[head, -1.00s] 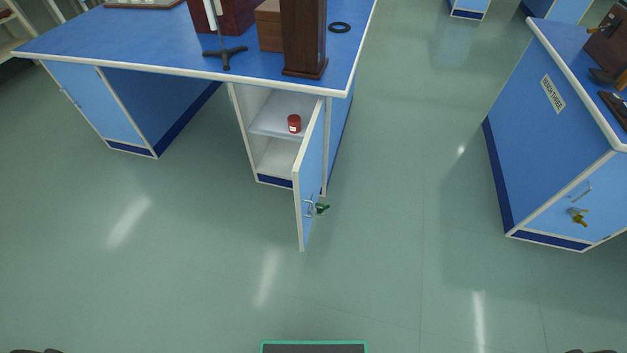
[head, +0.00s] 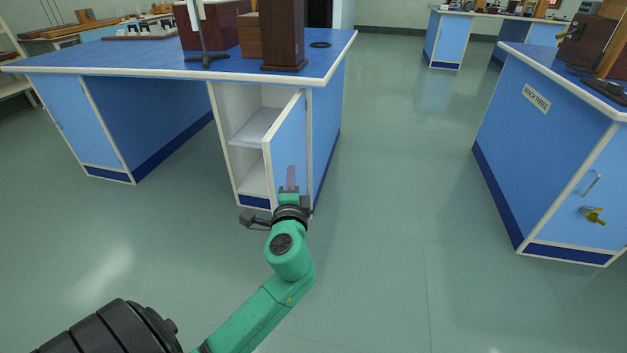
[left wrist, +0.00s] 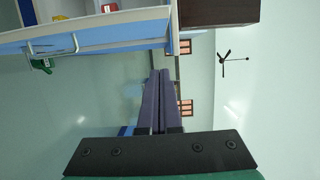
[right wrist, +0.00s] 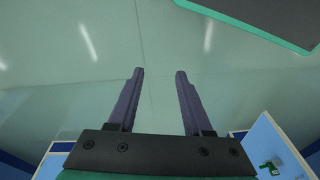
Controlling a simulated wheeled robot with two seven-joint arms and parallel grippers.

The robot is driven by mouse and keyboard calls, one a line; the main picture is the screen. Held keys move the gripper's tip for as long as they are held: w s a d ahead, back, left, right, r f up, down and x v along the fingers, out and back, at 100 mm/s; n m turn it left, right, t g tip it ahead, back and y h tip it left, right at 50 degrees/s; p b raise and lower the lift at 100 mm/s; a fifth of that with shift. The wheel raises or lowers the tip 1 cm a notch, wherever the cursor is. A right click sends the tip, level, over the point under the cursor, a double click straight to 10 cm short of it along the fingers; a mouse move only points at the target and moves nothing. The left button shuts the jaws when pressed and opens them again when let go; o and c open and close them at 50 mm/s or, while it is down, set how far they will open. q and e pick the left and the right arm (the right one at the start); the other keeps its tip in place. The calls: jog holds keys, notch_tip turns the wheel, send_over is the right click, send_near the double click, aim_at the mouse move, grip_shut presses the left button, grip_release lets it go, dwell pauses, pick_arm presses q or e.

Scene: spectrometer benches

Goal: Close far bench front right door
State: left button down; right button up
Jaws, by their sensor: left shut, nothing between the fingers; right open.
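The front right door (head: 287,135) of the blue-topped bench stands open, with the white cabinet interior (head: 238,115) showing to its left. My left gripper (head: 291,170) is shut and empty, in front of the door's outer face in the head view; I cannot tell whether it touches. The arm hides the door's lower part and handle there. In the left wrist view the shut fingers (left wrist: 158,75) point past a blue door (left wrist: 100,33) with a metal handle (left wrist: 55,46) and a green key tag (left wrist: 42,64). My right gripper (right wrist: 160,75) is open and empty over the floor.
Bench three (head: 535,140) stands at the right, with a handle and yellow key tag on its door. A stand (head: 205,45) and a dark wooden column (head: 283,35) are on the bench top. The floor aisle (head: 405,190) between the benches is clear.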

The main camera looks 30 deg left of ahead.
aim_at(276, 152)
pick_arm(q)
jog(key=w+a, duration=0.2)
jog(key=a, duration=0.1)
jog(key=w+a, duration=0.2)
jog(key=a, duration=0.1)
jog(key=w+a, duration=0.2)
jog(key=a, duration=0.1)
jog(key=shift+w+a+b, duration=0.2)
jog(key=shift+a+b, duration=0.1)
jog(key=shift+b, duration=0.1)
pick_arm(e)
jog(key=shift+a+r, duration=0.2)
jog(key=shift+r, duration=1)
